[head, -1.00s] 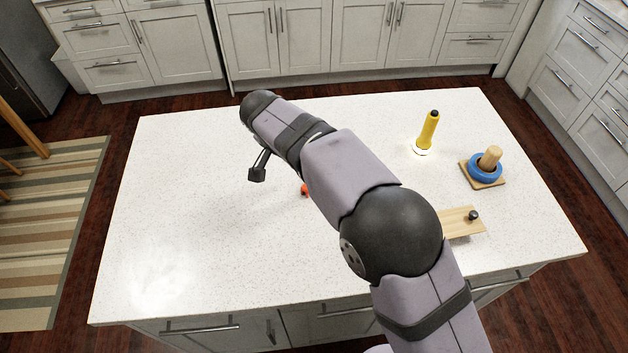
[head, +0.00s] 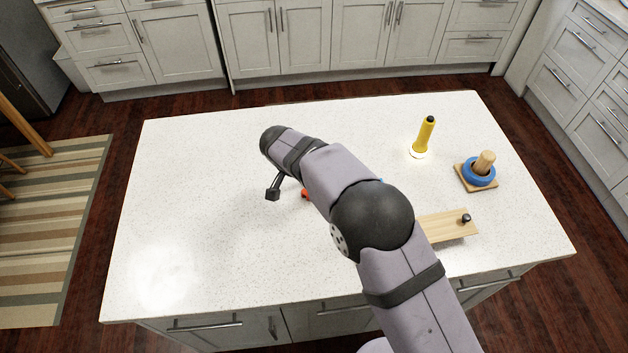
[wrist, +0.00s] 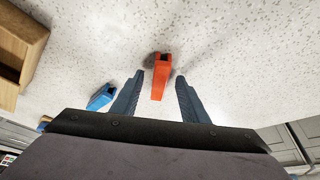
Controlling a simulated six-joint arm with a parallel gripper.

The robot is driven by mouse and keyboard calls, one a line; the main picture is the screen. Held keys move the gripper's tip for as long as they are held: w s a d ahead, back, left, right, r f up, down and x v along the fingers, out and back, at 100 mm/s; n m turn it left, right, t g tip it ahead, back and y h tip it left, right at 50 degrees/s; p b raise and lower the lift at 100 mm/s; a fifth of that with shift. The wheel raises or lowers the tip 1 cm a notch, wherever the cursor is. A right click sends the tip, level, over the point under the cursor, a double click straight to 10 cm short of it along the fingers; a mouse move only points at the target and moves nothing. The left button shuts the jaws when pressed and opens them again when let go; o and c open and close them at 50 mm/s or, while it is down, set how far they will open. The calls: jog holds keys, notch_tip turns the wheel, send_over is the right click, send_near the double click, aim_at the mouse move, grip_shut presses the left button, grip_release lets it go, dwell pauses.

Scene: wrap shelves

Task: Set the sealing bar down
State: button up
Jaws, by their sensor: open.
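An orange-red bar-like piece with a dark opening in its end shows in the wrist view (wrist: 161,76), and partly behind my arm in the head view (head: 306,194). I cannot tell for sure whether it is the sealing bar. My gripper (wrist: 159,78) is open, with one finger on each side of the piece and a gap to both. In the head view one finger of my gripper (head: 272,194) shows left of the piece, low over the white counter (head: 200,240). I cannot tell how high the fingertips are.
A small blue piece (wrist: 101,97) lies left of my fingers. A wooden box-like thing (wrist: 22,45) is farther left; a wooden board with a dark knob (head: 447,226) shows by my arm. A yellow torch (head: 425,134) and a blue-ringed peg (head: 480,170) stand right. The counter's left side is clear.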

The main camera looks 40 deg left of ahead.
jog(key=shift+f, duration=0.1)
grip_shut()
notch_tip(320, 180, up, 10)
jog(key=b, duration=0.3)
jog(key=shift+b, duration=0.4)
